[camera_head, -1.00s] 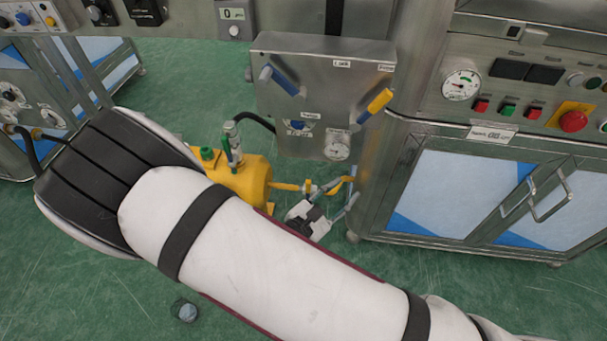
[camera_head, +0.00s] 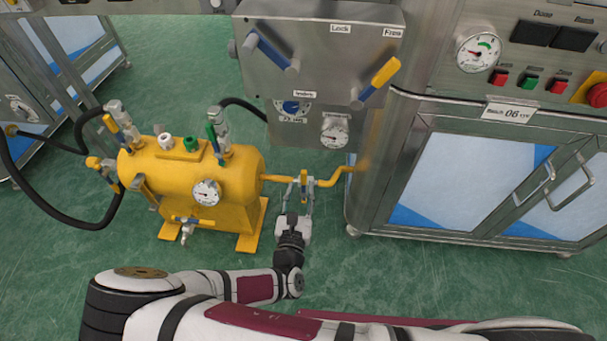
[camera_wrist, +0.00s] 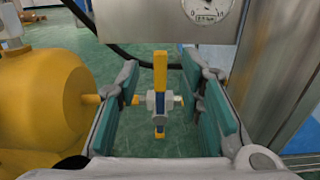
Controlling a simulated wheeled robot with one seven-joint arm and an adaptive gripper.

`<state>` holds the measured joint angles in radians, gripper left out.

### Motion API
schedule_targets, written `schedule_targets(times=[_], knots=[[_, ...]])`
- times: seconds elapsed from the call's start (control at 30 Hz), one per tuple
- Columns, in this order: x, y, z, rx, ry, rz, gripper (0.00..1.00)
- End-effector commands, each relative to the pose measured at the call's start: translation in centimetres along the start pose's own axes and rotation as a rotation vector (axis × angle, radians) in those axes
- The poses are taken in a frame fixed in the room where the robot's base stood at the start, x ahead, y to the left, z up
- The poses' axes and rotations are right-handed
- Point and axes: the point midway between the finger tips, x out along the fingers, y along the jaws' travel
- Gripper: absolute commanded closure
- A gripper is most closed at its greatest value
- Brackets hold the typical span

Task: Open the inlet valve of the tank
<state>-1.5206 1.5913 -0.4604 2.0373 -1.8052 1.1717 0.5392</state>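The yellow tank (camera_head: 222,205) stands on the floor left of centre and shows at the left edge of the wrist view (camera_wrist: 45,90). A valve with a yellow handle and a blue section (camera_head: 303,180) sits on the short yellow pipe between tank and steel cabinet. In the wrist view this valve (camera_wrist: 160,98) is centred, its handle pointing up the picture, across the pipe. My gripper (camera_head: 294,202) is open, its green-padded fingers (camera_wrist: 160,80) on either side of the valve. A gap shows between each pad and the handle. No label marks this valve.
Other valves (camera_head: 217,130) and a gauge (camera_head: 207,192) are on the tank. A steel panel (camera_head: 320,60) with blue and yellow levers hangs above the pipe. The cabinet (camera_head: 480,190) stands close on the right. Black hoses (camera_head: 60,215) curve at left. Green floor in front is open.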

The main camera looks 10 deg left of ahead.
Motion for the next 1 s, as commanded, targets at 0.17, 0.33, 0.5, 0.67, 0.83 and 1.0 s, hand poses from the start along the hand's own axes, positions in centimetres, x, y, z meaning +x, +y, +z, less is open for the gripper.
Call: schedule_targets(times=[0.17,0.33,0.5,0.67,0.83,1.0], knots=[[3.5,0.0,-0.2,0.001,-0.001,-0.002,0.66],[5.8,0.0,-0.2,0.000,0.000,-0.002,0.66],[7.0,0.0,-0.1,0.001,0.000,-0.002,0.66],[7.2,0.0,0.0,0.000,0.001,-0.001,0.66],[7.2,0.0,0.0,0.000,0.000,-0.001,0.68],[7.2,0.0,0.0,0.000,0.000,-0.001,1.00]])
